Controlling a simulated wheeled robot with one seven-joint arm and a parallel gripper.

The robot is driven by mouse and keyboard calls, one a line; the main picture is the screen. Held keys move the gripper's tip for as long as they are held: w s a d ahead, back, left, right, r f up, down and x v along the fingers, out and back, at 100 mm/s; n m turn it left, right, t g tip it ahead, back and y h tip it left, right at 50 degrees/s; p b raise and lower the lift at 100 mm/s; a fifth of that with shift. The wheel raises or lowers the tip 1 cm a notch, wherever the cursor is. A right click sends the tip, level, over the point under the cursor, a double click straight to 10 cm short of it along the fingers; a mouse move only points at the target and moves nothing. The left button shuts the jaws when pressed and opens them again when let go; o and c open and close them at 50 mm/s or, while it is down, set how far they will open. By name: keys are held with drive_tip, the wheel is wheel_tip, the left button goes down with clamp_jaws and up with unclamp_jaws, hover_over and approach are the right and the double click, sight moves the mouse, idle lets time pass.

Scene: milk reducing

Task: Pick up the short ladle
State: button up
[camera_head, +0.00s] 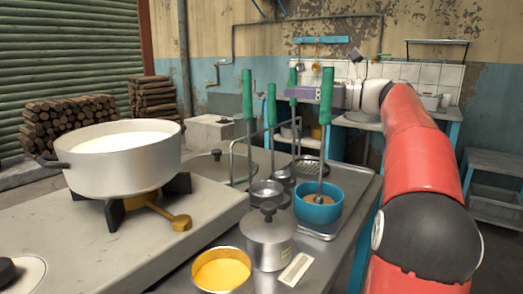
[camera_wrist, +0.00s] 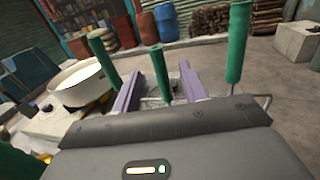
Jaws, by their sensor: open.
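Several green-handled utensils stand upright by a wire rack. The one with the lowest handle top, apparently the short ladle (camera_head: 271,105), is in the middle left of the head view, with a metal bowl low down. My gripper (camera_head: 291,93) is open, its purple fingers reaching left at handle height, just right of that handle. In the wrist view a green handle (camera_wrist: 160,73), seemingly the same one, shows between the two spread fingers, apart from both. My gripper holds nothing. The ladle's bowl is hidden in the wrist view.
Other green handles (camera_head: 247,95) (camera_head: 327,95) stand close on both sides; the right one rises from a blue bowl (camera_head: 318,212). A lidded pot (camera_head: 268,238), a yellow-filled tin (camera_head: 222,275) and a large milk pot (camera_head: 124,169) stand nearby.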

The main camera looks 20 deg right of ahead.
sight(272, 90)
drive_tip(key=x, duration=0.7)
drive_tip(key=shift+s+a+f, duration=0.1)
drive_tip(key=shift+a+f, duration=0.05)
drive_tip(key=shift+f, duration=0.15)
drive_tip(key=shift+c, duration=0.3)
clamp_jaws()
